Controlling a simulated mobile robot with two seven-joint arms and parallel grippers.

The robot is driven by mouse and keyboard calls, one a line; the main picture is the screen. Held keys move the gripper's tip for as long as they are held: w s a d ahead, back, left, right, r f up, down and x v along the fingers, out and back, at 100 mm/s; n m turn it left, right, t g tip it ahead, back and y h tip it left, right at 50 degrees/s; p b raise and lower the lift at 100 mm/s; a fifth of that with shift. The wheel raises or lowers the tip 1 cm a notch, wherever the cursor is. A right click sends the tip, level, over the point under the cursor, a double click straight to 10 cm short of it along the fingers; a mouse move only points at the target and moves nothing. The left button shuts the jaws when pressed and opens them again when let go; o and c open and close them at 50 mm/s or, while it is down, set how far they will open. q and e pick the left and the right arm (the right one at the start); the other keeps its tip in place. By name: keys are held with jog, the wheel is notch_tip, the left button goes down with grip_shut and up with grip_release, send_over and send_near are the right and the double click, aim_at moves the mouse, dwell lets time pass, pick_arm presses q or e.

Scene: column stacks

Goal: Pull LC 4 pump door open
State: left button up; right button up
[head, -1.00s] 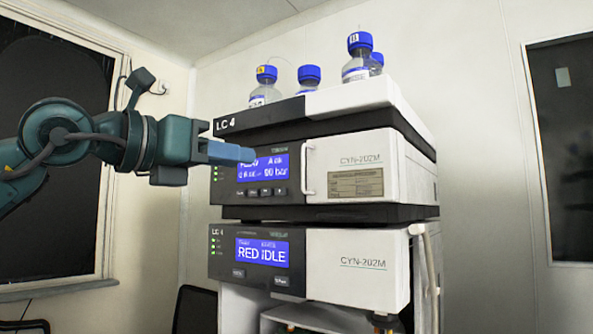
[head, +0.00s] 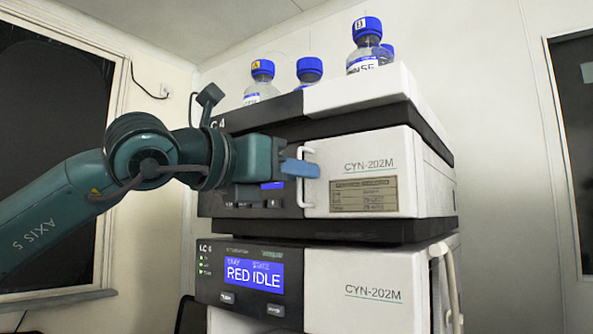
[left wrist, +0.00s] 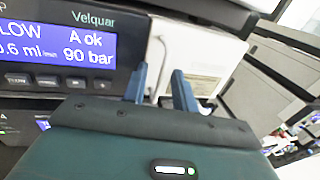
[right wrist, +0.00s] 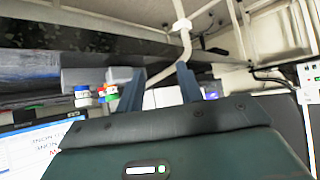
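The LC 4 pump is the upper unit, with a dark front panel and a white door (head: 385,152) marked CYN-202M. The door looks closed. Its thin white vertical handle (head: 302,200) is at the door's left edge. My left gripper (head: 302,168) is at the handle, its blue fingers hiding the handle's middle and its body covering much of the pump's display. In the left wrist view, the fingers (left wrist: 162,88) are apart, with the white handle (left wrist: 158,55) seen between them; I cannot tell if they touch it. My right gripper (right wrist: 160,88) is open and empty.
Several blue-capped bottles (head: 367,58) stand on top of the stack. A lower unit (head: 365,290) reading RED IDLE sits below, with a white tube (head: 448,280) at its right side.

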pick_arm(q)
jog(key=shift+s, duration=0.15)
jog(key=shift+c, duration=0.6)
grip_shut()
